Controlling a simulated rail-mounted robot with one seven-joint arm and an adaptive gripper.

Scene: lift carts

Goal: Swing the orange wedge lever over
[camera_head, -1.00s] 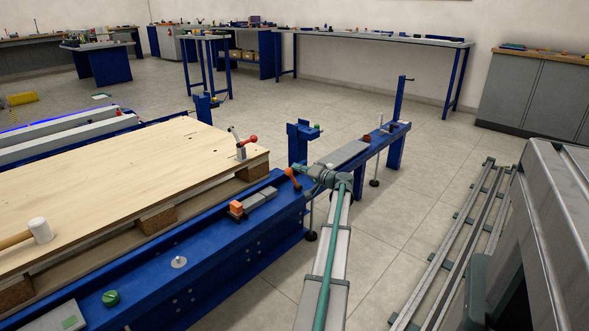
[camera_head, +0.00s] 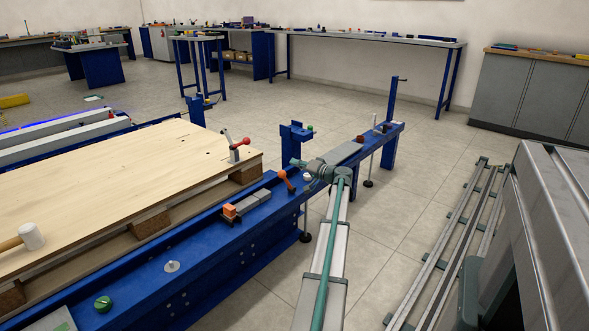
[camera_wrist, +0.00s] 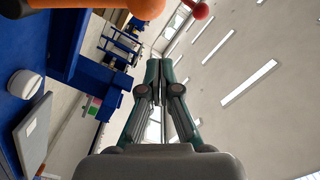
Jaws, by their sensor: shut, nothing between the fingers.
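The orange lever (camera_head: 286,181), with a round orange knob, stands on the blue rail to the left of my wrist. In the wrist view, its large orange end (camera_wrist: 145,8) crosses the top edge, partly cut off. An orange block (camera_head: 230,211) sits beside a grey block on the same rail, left of the lever. My gripper (camera_head: 295,162) is shut and empty, its fingers pointing left, just above and behind the lever knob in the picture. The wrist view shows the closed fingertips (camera_wrist: 158,64) below the orange end, with no clear contact.
A blue post bracket (camera_head: 296,135) rises behind my gripper. A white mallet (camera_head: 31,236) lies on the board. The floor right of the rail is clear up to grey floor tracks (camera_head: 455,230).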

